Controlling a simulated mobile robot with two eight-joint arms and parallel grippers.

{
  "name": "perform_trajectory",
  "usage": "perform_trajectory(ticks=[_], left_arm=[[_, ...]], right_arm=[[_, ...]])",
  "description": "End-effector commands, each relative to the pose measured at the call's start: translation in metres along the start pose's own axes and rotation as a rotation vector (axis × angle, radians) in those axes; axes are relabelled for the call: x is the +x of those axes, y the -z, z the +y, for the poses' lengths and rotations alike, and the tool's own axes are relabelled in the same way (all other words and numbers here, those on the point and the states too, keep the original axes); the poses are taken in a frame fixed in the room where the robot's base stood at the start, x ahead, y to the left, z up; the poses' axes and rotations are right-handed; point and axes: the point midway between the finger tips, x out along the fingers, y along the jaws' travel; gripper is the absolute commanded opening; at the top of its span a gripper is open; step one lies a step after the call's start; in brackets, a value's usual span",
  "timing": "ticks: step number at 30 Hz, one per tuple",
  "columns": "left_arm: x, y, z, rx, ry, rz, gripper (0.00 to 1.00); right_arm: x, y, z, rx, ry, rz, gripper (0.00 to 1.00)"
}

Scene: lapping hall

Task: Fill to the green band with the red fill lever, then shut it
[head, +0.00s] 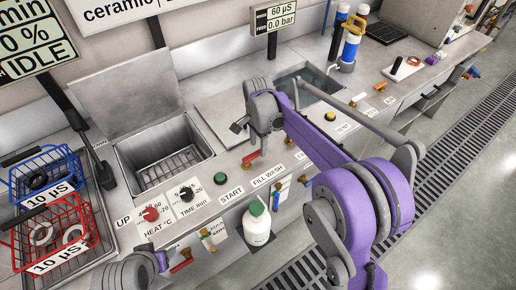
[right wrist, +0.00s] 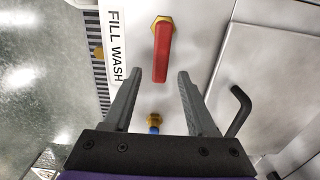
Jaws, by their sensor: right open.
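The red fill lever (head: 251,157) sits on the bench front beside the FILL WASH label (head: 268,175). In the right wrist view the red lever (right wrist: 162,52) hangs from a brass nut, just beyond my fingertips. My right gripper (right wrist: 144,78) is open, with the lever end in line with the gap between its fingers and nothing held. In the head view my right gripper (head: 256,132) points down at the lever from above. I cannot make out a green band in a tank.
An open steel basin (head: 118,150) lies left of the lever, and a basin holding water (head: 333,88) lies to the right. A blue-handled valve (right wrist: 153,130) is close by my fingers. A white bottle (head: 257,225) stands in front. Red (head: 85,205) and blue (head: 72,155) baskets stand left.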

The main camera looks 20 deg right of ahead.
Motion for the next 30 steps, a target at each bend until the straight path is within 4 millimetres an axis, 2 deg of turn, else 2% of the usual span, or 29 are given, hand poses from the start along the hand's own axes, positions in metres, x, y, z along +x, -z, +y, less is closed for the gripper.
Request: perform_trajectory(ticks=[3,6,15,17,25,30], left_arm=[[0.001,-0.001,0.000,0.000,0.000,0.000,0.57],[0.001,-0.001,0.000,0.000,0.000,0.000,0.57],[0.001,-0.001,0.000,0.000,0.000,0.000,0.57],[0.001,-0.001,0.000,0.000,0.000,0.000,0.57],[0.001,-0.001,0.000,0.000,0.000,0.000,0.57],[0.001,-0.001,0.000,0.000,0.000,0.000,0.57]], right_arm=[[0.014,0.000,0.000,0.000,0.000,0.000,0.57],[0.020,0.000,0.000,0.000,0.000,0.000,0.57],[0.022,0.000,0.000,0.000,0.000,0.000,0.57],[0.022,0.000,0.000,0.000,0.000,0.000,0.48],[0.022,0.000,0.000,0.000,0.000,0.000,0.00],[0.022,0.000,0.000,0.000,0.000,0.000,0.00]])
